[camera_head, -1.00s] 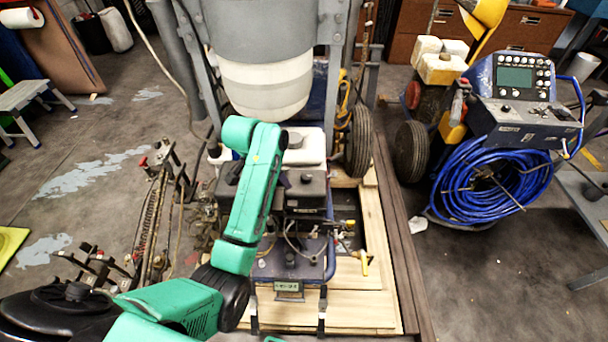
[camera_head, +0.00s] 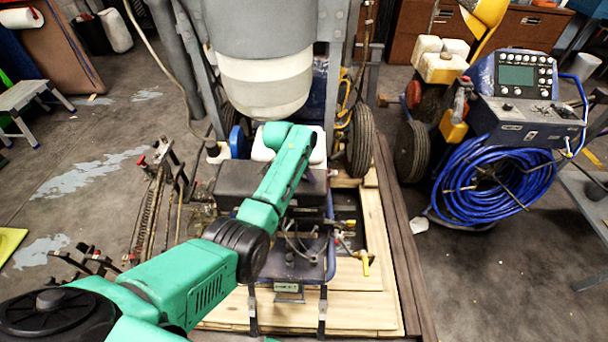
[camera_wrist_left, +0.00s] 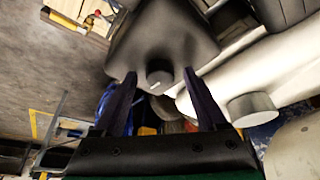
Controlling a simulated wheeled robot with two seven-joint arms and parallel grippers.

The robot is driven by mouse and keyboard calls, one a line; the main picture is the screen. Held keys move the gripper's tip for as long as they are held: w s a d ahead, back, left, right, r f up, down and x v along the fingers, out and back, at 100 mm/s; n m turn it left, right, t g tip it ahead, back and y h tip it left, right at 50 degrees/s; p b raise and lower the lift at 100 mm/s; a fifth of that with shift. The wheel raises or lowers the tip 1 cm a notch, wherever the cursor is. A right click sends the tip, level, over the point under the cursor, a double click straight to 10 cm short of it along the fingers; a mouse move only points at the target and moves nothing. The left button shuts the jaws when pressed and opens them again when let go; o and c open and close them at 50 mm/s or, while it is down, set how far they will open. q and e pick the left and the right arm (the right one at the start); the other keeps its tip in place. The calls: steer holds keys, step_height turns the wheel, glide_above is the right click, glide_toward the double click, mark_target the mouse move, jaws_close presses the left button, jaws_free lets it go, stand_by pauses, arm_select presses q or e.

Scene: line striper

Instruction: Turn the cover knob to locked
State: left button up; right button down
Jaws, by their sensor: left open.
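The black cover (camera_head: 245,180) is on the machine in the middle of the head view. It fills the top of the wrist view as a smooth dark housing (camera_wrist_left: 160,38). The round dark cover knob (camera_wrist_left: 159,74) sticks out of it, with a small pale mark on its face. I cannot read the knob's setting. My left gripper (camera_wrist_left: 159,72) is open, with one finger on each side of the knob. I cannot tell whether the fingers touch it. My right gripper is not in view.
A white tank (camera_wrist_left: 210,100) with a round grey cap (camera_wrist_left: 250,108) is close beside the cover. A large grey-and-white hopper (camera_head: 262,75) stands behind the machine. A blue hose coil (camera_head: 490,185) lies to the right. Wooden boards (camera_head: 345,300) lie under the machine.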

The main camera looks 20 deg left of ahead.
arm_select(q)
jaws_close()
